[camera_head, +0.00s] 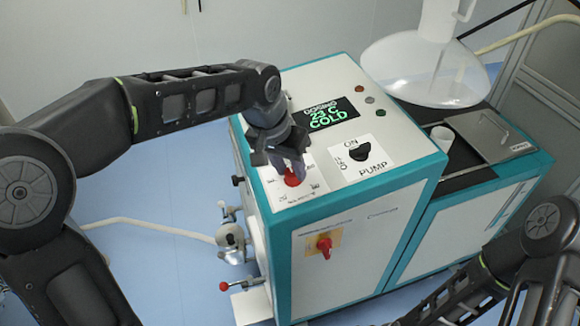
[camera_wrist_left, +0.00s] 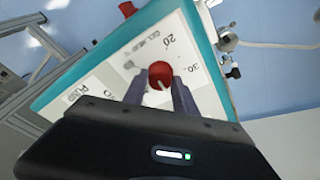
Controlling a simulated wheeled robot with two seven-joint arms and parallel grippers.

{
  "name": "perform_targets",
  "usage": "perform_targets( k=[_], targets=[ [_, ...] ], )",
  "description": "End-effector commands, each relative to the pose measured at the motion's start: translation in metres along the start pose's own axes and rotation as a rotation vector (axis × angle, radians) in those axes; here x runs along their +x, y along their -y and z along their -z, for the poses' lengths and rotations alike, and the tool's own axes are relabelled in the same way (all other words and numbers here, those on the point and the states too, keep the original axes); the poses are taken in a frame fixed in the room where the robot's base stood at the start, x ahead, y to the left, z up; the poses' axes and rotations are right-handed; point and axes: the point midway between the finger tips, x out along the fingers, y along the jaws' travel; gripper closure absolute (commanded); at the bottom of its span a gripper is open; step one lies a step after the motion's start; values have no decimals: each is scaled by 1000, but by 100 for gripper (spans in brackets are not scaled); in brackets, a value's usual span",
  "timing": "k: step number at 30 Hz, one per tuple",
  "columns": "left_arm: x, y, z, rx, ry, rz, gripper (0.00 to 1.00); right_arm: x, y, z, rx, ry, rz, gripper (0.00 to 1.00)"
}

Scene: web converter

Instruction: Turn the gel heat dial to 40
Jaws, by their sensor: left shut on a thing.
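The gel heat dial is a red round knob (camera_head: 292,178) on a white scale plate on top of the teal and white machine (camera_head: 350,235). My left gripper (camera_head: 291,166) comes down from above and is shut on the dial. In the left wrist view the dial (camera_wrist_left: 160,75) sits between the two fingertips of the left gripper (camera_wrist_left: 162,84), with a pale pointer line on its face. The marks 20 and 30 show beside it there; the rest of the scale is partly hidden. The display (camera_head: 325,115) reads dosing, 23 C, cold. My right arm shows at the lower right, its gripper out of view.
A black pump knob (camera_head: 358,152) with ON and OFF marks is right of the dial. A red switch (camera_head: 325,246) is on the front. A clear vessel (camera_head: 428,65) and a white cup (camera_head: 442,138) stand at the right. Pipe fittings (camera_head: 230,238) stick out at the left side.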

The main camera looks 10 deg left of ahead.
Motion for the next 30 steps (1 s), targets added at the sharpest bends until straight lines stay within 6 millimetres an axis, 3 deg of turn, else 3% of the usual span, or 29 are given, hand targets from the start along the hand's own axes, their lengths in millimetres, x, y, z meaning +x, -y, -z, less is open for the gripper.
perform_targets(
  k=[8,9,16,25,30],
  targets=[
    [0,0,0,0,-1,0,100,0,0,0,0,0,0,66],
    [0,0,0,0,-1,1,65,0,0,0,0,0,0,66],
    [0,0,0,-1,0,0,46,0,0,0,0,0,0,66],
    [-1,0,0,-1,0,0,45,0,0,0,0,0,0,66],
    [-15,0,1,-1,-3,0,45,0,0,0,0,0,0,66]
  ],
)
